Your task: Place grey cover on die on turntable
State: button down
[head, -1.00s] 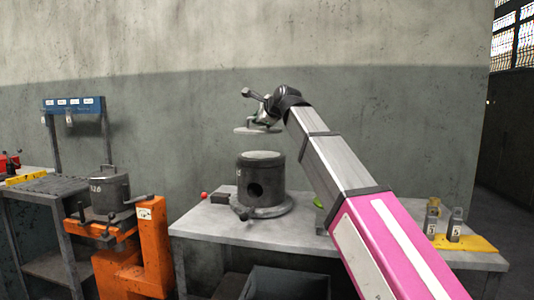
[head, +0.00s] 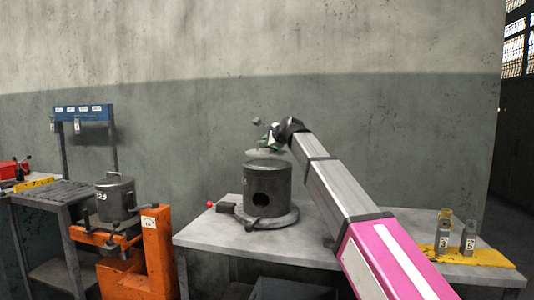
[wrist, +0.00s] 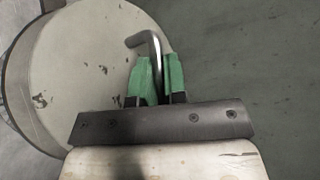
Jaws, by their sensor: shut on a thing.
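The dark cylindrical die (head: 285,185) with a round hole in its front stands on the turntable (head: 282,220) on the grey table. The thin grey cover (head: 258,154) is roughly level just above the die's top in the head view. A small gap seems to show between them, but I cannot tell for sure whether they touch. My gripper (head: 269,139) is shut on the cover's bent metal handle. In the wrist view, the green fingers (wrist: 158,65) hold the handle, and a pale round top (wrist: 85,50), seemingly the cover's, lies beneath them, partly hidden by my gripper.
An orange stand (head: 157,255) holding a grey pot (head: 115,197) is at the left. A red-knobbed lever (head: 211,204) sits left of the turntable. A yellow tray (head: 485,257) with small labelled blocks is at the table's right. The wall is behind.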

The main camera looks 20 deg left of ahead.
aim_at(268, 151)
jog(key=shift+f, duration=1.95)
jog(key=shift+f, duration=0.1)
jog(key=c, duration=1.2)
grip_release()
jog(key=shift+o, duration=0.2)
jog(key=v, duration=1.2)
jog(key=shift+s, duration=0.15)
